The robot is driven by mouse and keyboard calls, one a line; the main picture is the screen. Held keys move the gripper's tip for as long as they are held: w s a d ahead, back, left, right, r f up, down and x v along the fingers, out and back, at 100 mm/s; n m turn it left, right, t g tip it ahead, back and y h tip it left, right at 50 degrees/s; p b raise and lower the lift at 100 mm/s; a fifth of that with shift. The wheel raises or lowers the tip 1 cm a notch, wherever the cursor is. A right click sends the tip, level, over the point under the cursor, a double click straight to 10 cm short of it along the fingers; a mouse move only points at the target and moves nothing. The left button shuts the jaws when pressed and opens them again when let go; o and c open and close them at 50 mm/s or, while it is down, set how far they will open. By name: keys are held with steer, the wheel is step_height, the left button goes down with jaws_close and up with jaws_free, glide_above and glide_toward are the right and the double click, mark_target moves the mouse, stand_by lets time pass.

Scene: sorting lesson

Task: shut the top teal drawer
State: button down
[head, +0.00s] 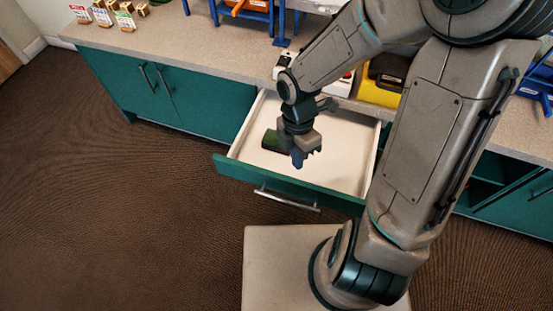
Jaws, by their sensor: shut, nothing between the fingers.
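The top teal drawer (236,172) is pulled well out of the teal cabinet in the head view. Its inside is white, and a silver bar handle (286,199) runs along its front. A dark green object (271,141) lies in the drawer, partly hidden by my gripper. My gripper (298,161) points down over the drawer, between its back and its front panel. It is shut and holds nothing. I cannot tell how high its tips are above the drawer floor.
The speckled counter (180,38) runs above the drawer. It bears small boxes (103,16) at the far left, blue racks (245,12) and a yellow case (382,84). Closed teal doors (165,85) are on the left. The brown carpet (110,220) in front is clear on the left.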

mark_target(277, 177)
steer(key=a+n+y+p, duration=0.1)
steer(key=a+n+y, duration=0.1)
steer(key=a+n, duration=0.4)
steer(key=shift+n+g, duration=0.4)
steer(key=shift+n, duration=0.3)
steer(key=f+b, duration=0.1)
steer(key=f, duration=0.2)
steer(key=s+f+b, duration=0.1)
steer(key=f+b, duration=0.1)
steer(key=f, duration=0.1)
steer(key=f+b, duration=0.1)
steer(key=f, duration=0.3)
steer(key=shift+s+d, duration=0.15)
steer(key=shift+d, duration=0.1)
steer(key=shift+w+d, duration=0.2)
steer(key=shift+w, duration=0.35)
steer(key=shift+r, duration=0.1)
